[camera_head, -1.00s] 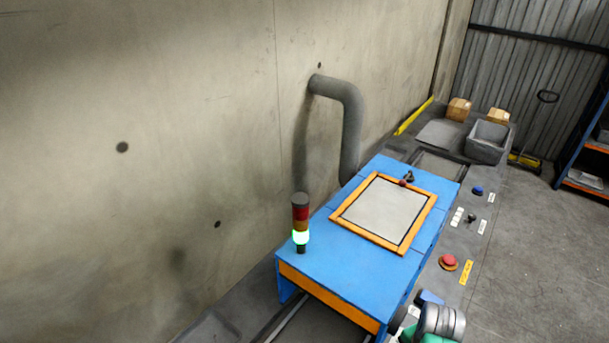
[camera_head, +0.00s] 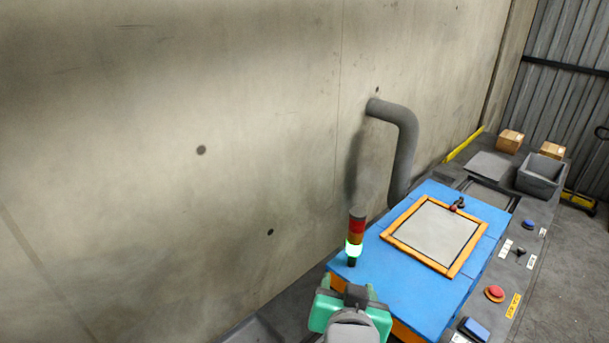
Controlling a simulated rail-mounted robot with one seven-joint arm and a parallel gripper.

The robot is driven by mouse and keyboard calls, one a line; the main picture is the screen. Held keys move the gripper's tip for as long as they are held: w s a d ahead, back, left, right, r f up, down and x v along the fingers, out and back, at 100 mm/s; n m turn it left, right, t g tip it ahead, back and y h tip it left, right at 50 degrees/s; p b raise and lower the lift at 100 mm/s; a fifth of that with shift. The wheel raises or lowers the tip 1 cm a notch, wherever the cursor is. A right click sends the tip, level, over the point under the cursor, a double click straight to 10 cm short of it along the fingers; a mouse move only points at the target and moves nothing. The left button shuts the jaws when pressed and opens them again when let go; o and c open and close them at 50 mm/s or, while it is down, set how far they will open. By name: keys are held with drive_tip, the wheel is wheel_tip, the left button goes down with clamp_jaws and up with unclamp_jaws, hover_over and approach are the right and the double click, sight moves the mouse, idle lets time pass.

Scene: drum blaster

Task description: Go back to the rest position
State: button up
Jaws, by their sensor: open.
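A green and grey part of my own arm (camera_head: 350,312) shows at the bottom edge, in front of the near end of the blue machine. No gripper fingers show in this view. The blue drum blaster cabinet (camera_head: 400,270) stands against the wall, with an orange-framed window panel (camera_head: 432,234) lying closed on its top. A small dark handle with a red part (camera_head: 457,204) sits at the panel's far edge.
A signal tower (camera_head: 356,236) shows green at the cabinet's near left. A grey pipe (camera_head: 405,150) bends from the wall. Along the right ledge are a red button (camera_head: 494,293) and a blue button (camera_head: 474,328). A grey bin (camera_head: 540,176) and cardboard boxes (camera_head: 510,141) stand at the back.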

drive_tip(key=s+a+r+n+t+y, duration=0.1)
drive_tip(key=s+a+r+n+t, duration=0.1)
drive_tip(key=s+a+r, duration=0.3)
drive_tip(key=s+a+r+n+t+y, duration=0.1)
drive_tip(key=s+a+r+n+t, duration=0.1)
drive_tip(key=a+r, duration=0.35)
drive_tip(key=s+d+r+t, duration=0.1)
drive_tip(key=s+r+t, duration=0.35)
drive_tip(key=r, duration=0.65)
drive_tip(key=s+d+r+t, duration=0.2)
drive_tip(key=s+r+t, duration=0.3)
drive_tip(key=r, duration=0.6)
wheel_tip(320, 180, up, 20)
drive_tip(key=g+p, duration=0.1)
drive_tip(key=p, duration=1.9)
drive_tip(key=shift+a+g, duration=0.3)
drive_tip(key=shift+g, duration=0.05)
drive_tip(key=shift+f, duration=0.15)
